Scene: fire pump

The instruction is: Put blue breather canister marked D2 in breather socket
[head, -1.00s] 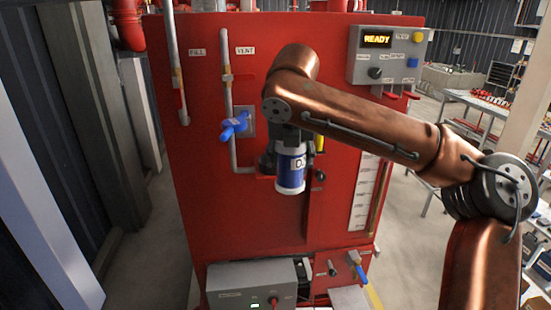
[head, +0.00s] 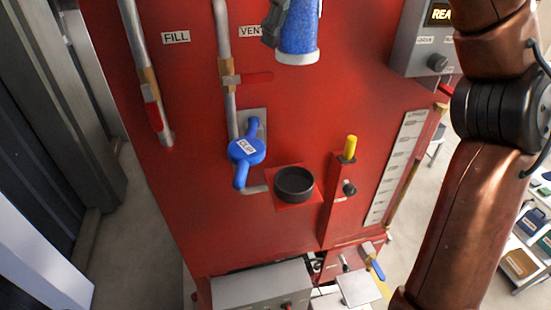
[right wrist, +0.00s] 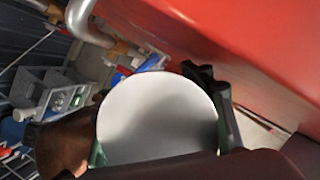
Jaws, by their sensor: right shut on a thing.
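The blue canister (head: 298,32) has a pale lower rim and shows at the top of the head view, cut off by the frame edge. No marking on it can be read now. My right gripper (head: 274,24) is shut on it, only partly in view. In the right wrist view the canister's round, whitish end (right wrist: 157,115) fills the middle between the dark fingers. The breather socket (head: 294,185), a black open ring on a red bracket, is empty. The canister appears above it in the picture, clearly apart. My left gripper is not in view.
A blue valve handle (head: 246,151) stands out left of the socket. A yellow-topped part (head: 350,147) stands right of it. Pipes with red levers run down the red cabinet (head: 190,200). A grey box (head: 262,285) lies below. A control panel (head: 425,50) is at upper right.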

